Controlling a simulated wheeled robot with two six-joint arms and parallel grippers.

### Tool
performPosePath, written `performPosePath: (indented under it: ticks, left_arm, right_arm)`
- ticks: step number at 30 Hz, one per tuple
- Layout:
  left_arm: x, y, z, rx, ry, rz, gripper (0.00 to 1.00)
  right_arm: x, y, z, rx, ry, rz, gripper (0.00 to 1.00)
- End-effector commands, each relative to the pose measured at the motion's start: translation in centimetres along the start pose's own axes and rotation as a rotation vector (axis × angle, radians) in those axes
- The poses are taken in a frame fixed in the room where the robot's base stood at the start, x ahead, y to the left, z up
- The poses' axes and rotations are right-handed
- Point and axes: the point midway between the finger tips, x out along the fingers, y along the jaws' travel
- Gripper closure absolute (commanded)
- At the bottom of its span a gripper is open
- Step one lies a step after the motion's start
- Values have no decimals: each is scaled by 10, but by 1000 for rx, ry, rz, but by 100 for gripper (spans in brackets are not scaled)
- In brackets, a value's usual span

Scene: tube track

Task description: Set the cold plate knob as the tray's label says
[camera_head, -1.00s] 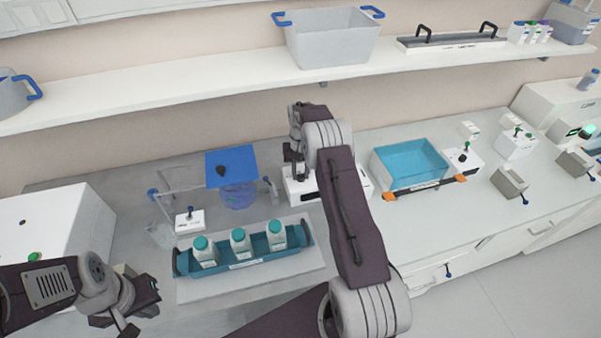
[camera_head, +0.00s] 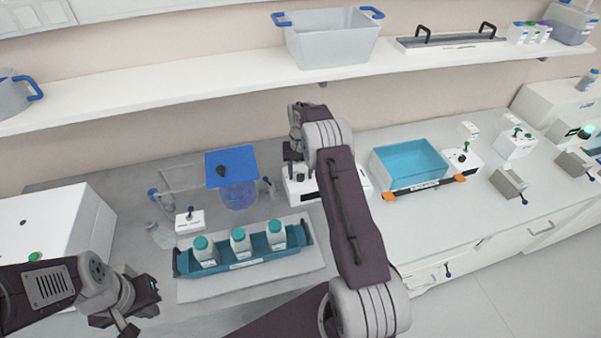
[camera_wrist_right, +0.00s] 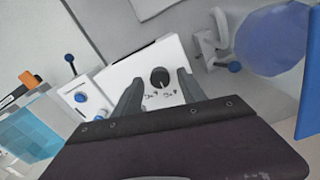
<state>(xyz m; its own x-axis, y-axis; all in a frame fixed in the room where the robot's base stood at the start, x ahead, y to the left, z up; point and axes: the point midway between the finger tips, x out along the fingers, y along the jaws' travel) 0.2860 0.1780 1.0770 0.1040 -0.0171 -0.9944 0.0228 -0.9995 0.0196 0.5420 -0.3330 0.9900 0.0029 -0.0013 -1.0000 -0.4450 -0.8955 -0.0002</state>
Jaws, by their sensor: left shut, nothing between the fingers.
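The teal tray (camera_head: 183,265) holds three bottles with teal caps (camera_head: 239,236) and has a white label (camera_head: 246,264) on its front, too small to read. It sits on a pale flat slab (camera_head: 312,262). A white box (camera_head: 311,192) behind it carries a dark round knob, which shows in the right wrist view (camera_wrist_right: 159,76) with small printed marks beside it. My right gripper (camera_wrist_right: 158,92) is open, its fingers apart on either side of the knob in that view; I cannot tell whether they touch it. My left gripper (camera_head: 146,304) is shut and empty, left of the tray.
A blue-lidded clear container (camera_head: 238,192) and a small white switch box (camera_head: 190,220) stand behind the tray. A blue bath (camera_head: 410,163) with orange-ended bar stands to the right. A white machine (camera_head: 55,225) is at left. A shelf (camera_head: 200,83) runs above.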

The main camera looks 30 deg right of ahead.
Motion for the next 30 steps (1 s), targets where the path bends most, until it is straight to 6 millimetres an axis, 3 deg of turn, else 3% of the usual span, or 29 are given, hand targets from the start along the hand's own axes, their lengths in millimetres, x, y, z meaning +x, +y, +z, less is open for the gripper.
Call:
performPosePath:
  ticks: [5, 12, 18, 30]
  left_arm:
    - [4, 0, 0, 0, 0, 0, 100]
    - [15, 0, 2, 0, 0, 0, 100]
    - [16, 0, 2, 0, 0, 0, 100]
    - [16, 0, 2, 0, 0, 0, 100]
  right_arm:
    - [-8, 0, -1, 0, 3, -1, 52]
    - [-60, 0, -1, 0, 5, -1, 52]
    - [-88, 0, 0, 0, 2, 0, 52]
    - [-91, 0, 1, 0, 0, 0, 52]
